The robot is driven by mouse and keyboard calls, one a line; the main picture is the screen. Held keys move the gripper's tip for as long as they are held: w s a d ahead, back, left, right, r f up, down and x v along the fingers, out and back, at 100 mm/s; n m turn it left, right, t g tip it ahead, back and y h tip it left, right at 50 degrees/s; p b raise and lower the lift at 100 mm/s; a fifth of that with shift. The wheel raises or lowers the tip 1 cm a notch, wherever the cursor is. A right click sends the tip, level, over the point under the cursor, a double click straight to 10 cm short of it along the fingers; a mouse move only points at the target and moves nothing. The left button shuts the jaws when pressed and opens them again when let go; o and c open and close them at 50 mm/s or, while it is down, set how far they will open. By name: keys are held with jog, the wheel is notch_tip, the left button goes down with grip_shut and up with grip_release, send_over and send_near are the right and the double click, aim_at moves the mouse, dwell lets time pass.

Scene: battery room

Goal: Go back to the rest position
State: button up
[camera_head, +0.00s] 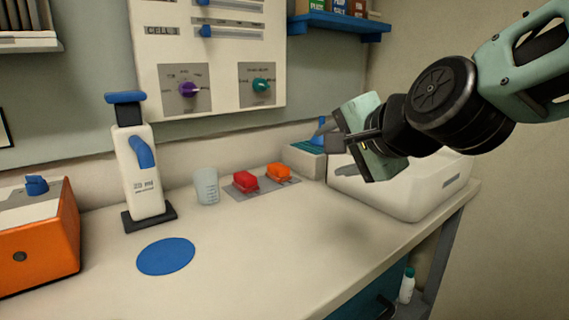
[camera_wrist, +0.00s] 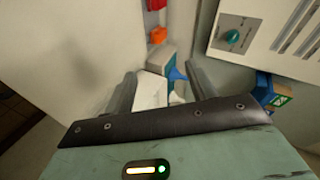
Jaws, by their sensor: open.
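My gripper (camera_head: 338,146) is at the right in the head view, raised in front of the wall above the white tub (camera_head: 428,198) at the counter's right end. Its jaws point left. In the wrist view the two dark fingers of my gripper (camera_wrist: 162,88) stand apart, with nothing seen held between them. A grey-white box with a blue top (camera_head: 303,160) stands behind and below the gripper in the head view. Part of the tub is hidden behind my gripper.
A dispenser bottle (camera_head: 146,175), blue disc (camera_head: 166,256), clear beaker (camera_head: 206,187), red block (camera_head: 245,182) and orange block (camera_head: 278,172) are on the counter. An orange box (camera_head: 40,240) stands left. A control panel (camera_head: 215,95) and blue shelf (camera_head: 337,22) are on the wall. The counter's front middle is clear.

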jog(key=s+d+f+n+g+h, duration=0.3)
jog(key=s+d+f+n+g, duration=0.15)
jog(key=d+f, duration=0.7)
jog(key=s+d+f+n+g+h, duration=0.2)
jog(key=s+d+f+n+g, duration=0.3)
jog(key=d+f, duration=0.6)
jog(key=s+a+f+n+g+b, duration=0.1)
jog(key=s+a+f+n+b, duration=0.3)
jog(key=s+a, duration=0.45)
jog(key=s+a+f+n+g+b, duration=0.1)
jog(key=s+a+f+n+b, duration=0.25)
jog(key=s+a+b, duration=0.45)
notch_tip(320, 180, up, 27)
jog(key=w+p, duration=0.1)
jog(key=p, duration=2.7)
jog(key=shift+w+a, duration=0.2)
jog(key=shift+w, duration=0.1)
